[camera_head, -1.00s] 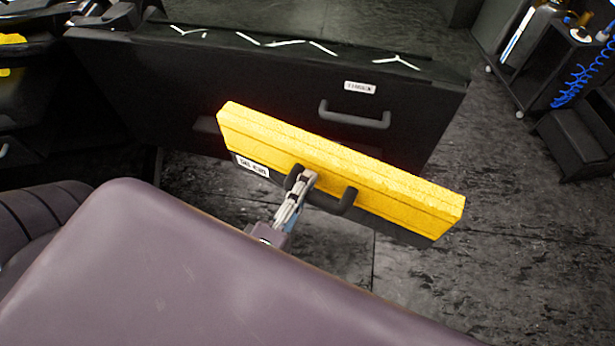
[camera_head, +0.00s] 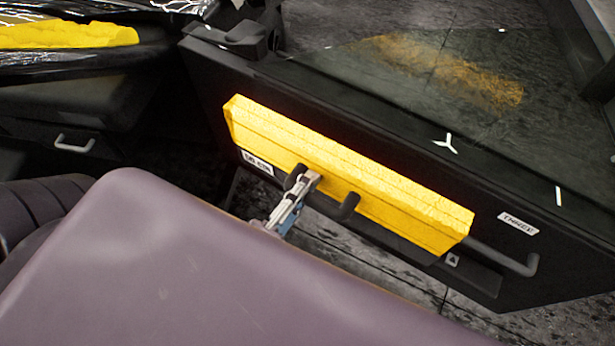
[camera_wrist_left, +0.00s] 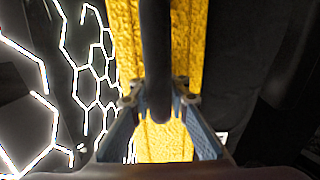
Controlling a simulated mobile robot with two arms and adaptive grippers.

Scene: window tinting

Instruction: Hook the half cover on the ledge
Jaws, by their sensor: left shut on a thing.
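The half cover (camera_head: 350,185) is a long yellow padded bar with a black lower face, a white label and a black handle (camera_head: 348,207). It is tilted down to the right in the head view. My left gripper (camera_head: 305,180) is shut on the left end of that handle. In the left wrist view the handle (camera_wrist_left: 155,50) runs between the fingers (camera_wrist_left: 158,100), with yellow padding behind it. A black door panel labelled "THREE" (camera_head: 518,223) stands behind the cover, its ledge (camera_head: 400,128) running below the glass. I cannot tell whether the cover touches the panel. My right gripper is out of view.
The panel has its own black handle (camera_head: 525,266) at the lower right, close to the cover's right end. Another yellow strip (camera_head: 70,35) lies at the upper left, above a dark drawer with a handle (camera_head: 75,143). Dark floor shows at the bottom right.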

